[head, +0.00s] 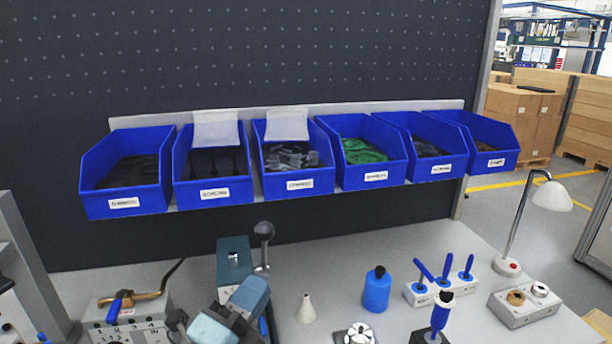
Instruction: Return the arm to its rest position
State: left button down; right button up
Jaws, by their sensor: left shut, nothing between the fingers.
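My left gripper (230,316), with light blue and dark parts, is low in the head view, left of the middle, over the front of the bench. It is shut and I see nothing held in it. Its lower part and most of its arm are cut off by the bottom edge. It shows in front of a teal device (232,256) with a dark ball-ended lever (264,234). My right gripper is not in view.
Several blue bins (125,202) hang on a rail above the bench (350,250). A numbered fixture (125,322), white cone (306,310), blue bottle (377,292), blue-handled tool rack (425,296), lamp (550,195) and grey block with rings (525,308) stand around.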

pick_arm(q)
jog(key=a+f+n+g+y, duration=0.3)
jog(key=a+f+n+y, duration=0.6)
jog(key=f+n, duration=0.15)
jog(key=s+a+f+n+g+y, duration=0.1)
jog(key=s+a+f+n+g, duration=0.5)
jog(key=s+f, duration=0.35)
jog(key=s+a+f+n+g+y, duration=0.1)
jog(key=s+a+f+n+g, duration=0.3)
jog(key=s+f+n+g, duration=0.5)
jog(key=w+d+f+m+t+h+p, duration=0.2)
jog(key=w+d+f+m+t+p, duration=0.2)
jog(key=t, duration=0.5)
jog(key=shift+d+f+h+p, duration=0.45)
jog(key=shift+d+f, duration=0.85)
jog(key=shift+f, duration=0.35)
jog(key=shift+m, duration=0.25)
